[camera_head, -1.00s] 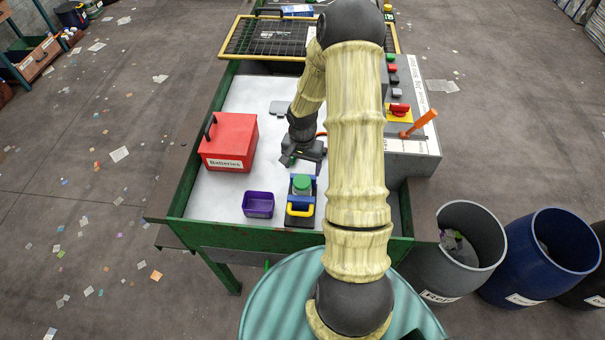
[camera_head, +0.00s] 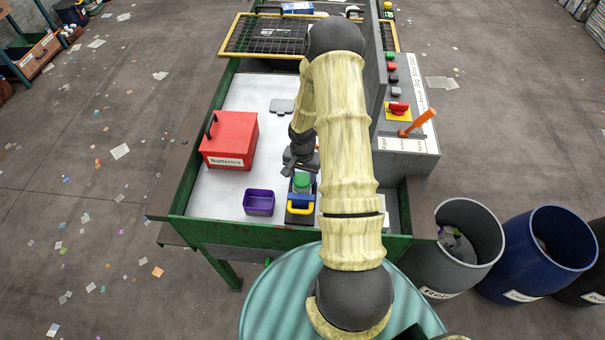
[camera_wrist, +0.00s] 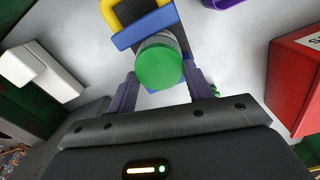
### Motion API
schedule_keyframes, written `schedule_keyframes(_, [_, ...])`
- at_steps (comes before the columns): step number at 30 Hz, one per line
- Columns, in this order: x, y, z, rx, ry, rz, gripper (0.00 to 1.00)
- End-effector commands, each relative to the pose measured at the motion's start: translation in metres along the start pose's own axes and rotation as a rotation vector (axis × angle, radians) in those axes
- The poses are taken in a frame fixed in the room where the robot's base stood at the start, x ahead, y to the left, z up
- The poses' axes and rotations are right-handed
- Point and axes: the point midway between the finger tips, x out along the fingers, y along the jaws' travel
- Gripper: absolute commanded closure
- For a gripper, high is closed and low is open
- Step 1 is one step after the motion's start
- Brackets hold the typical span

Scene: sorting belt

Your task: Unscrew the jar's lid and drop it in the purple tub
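The jar (camera_head: 301,189) with its green lid (camera_wrist: 160,67) stands in a blue-jawed clamp with a yellow handle (camera_head: 300,209) on the work table. In the wrist view the blue clamp (camera_wrist: 146,27) sits just beyond the lid. My gripper (camera_wrist: 160,90) is open, its two fingers apart, one to each side of the lid in the picture. I see no finger touching the lid, and its height above the lid is hard to tell. The purple tub (camera_head: 258,203) stands left of the clamp and looks empty. It shows partly in the wrist view (camera_wrist: 222,3).
A red batteries box (camera_head: 230,142) stands behind the tub. A grey flat piece (camera_head: 282,106) lies farther back. A control panel (camera_head: 398,110) with an orange lever is on the right. A white block (camera_wrist: 42,69) lies near the clamp. Green walls edge the table.

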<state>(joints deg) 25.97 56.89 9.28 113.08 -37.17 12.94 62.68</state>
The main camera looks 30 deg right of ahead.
Motion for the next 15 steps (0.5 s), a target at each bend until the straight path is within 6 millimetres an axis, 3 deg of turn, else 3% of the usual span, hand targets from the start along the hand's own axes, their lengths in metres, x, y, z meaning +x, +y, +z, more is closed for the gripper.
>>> schedule_keyframes(15, [0.0019,0.0,0.0001,0.0,0.0,0.0,0.71])
